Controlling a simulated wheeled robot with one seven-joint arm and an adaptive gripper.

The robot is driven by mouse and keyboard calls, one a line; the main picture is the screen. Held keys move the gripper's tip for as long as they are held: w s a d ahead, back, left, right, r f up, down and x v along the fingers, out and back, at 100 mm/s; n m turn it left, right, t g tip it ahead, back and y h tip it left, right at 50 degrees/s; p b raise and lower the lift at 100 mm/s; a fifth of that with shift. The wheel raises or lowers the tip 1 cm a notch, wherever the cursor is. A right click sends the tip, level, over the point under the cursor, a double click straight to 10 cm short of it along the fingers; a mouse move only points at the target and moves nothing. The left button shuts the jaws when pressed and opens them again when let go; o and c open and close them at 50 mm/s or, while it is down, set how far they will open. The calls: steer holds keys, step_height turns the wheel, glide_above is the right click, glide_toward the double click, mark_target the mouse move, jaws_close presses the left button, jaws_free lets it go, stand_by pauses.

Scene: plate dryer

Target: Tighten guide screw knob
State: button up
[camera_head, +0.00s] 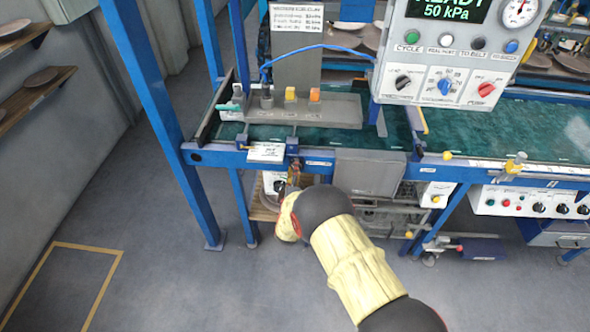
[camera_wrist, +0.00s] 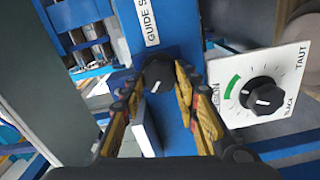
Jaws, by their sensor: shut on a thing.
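The guide screw knob (camera_wrist: 158,72) is black with a white pointer mark. It sits on a blue frame member below a white label (camera_wrist: 150,20) whose visible part reads "GUIDE S". In the wrist view my gripper (camera_wrist: 159,84) is shut on the knob, with one yellow-and-black finger on each side of it. In the head view my arm reaches under the front rail at the left end of the machine. My gripper there is mostly hidden by my arm, and I cannot make out the knob.
Close right of my gripper in the wrist view is a white dial plate (camera_wrist: 232,105) with a black tension knob (camera_wrist: 263,96), marked "TAUT" at one end. The head view shows a control box (camera_head: 450,50), a green belt (camera_head: 490,130) and clear floor (camera_head: 170,260) at left.

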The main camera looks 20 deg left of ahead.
steer(key=shift+f+n, duration=0.1)
steer(key=shift+n, duration=0.9)
steer(key=shift+a, duration=0.1)
steer(key=o, duration=1.1)
steer(key=shift+s, duration=0.1)
steer(key=v, duration=1.2)
